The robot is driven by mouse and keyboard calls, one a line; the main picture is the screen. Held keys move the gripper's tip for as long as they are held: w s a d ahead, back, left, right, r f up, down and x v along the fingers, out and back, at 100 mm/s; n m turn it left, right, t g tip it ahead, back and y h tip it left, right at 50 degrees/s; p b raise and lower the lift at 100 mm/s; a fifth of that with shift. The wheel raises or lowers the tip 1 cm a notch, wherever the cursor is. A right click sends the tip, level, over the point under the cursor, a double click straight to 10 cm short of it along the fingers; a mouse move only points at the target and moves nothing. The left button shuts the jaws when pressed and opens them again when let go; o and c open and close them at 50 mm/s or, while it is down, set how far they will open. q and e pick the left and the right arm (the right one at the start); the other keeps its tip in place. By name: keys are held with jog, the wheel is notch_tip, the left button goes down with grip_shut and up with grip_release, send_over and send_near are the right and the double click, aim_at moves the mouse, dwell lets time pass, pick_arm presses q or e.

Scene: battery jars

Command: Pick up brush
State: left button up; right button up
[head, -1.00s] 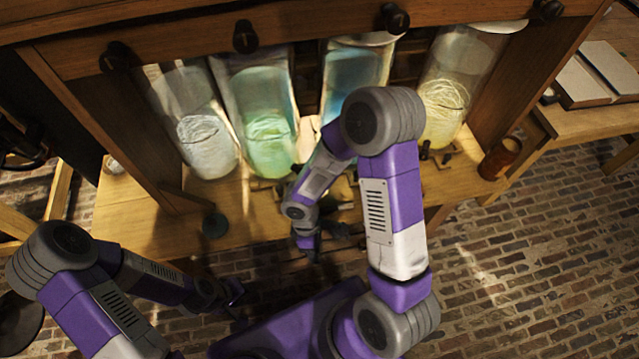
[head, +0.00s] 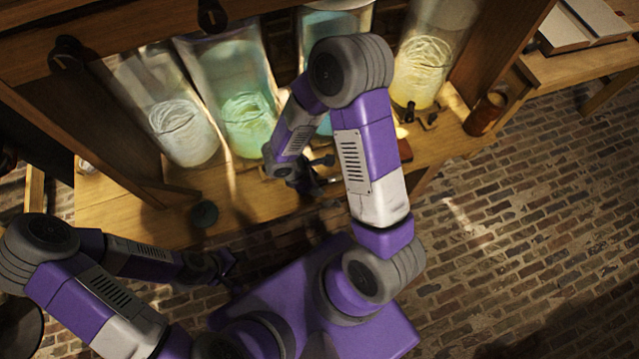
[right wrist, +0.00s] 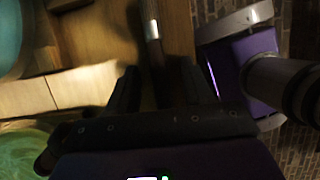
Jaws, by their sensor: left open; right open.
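A slim brush-like thing (right wrist: 152,28) with a pale metallic band lies on the wooden bench in the right wrist view. Its dark lower part runs down between the fingers of my right gripper (right wrist: 160,74). The right gripper is open, with one finger on each side of it; I cannot tell whether they touch it. In the head view the right gripper (head: 308,182) is over the bench's front edge, and the brush cannot be made out there. My left gripper (head: 226,268) is open and empty, in front of the bench at the lower left.
Several tall glass jars stand on the bench (head: 120,212), among them a white one (head: 185,135), a green one (head: 250,125) and a yellow one (head: 422,72). A brown jar (head: 484,114) stands at the right end. A dark round thing (head: 204,214) is near the front edge.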

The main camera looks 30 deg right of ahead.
jog(key=shift+c, duration=0.3)
grip_shut()
dwell(0.3)
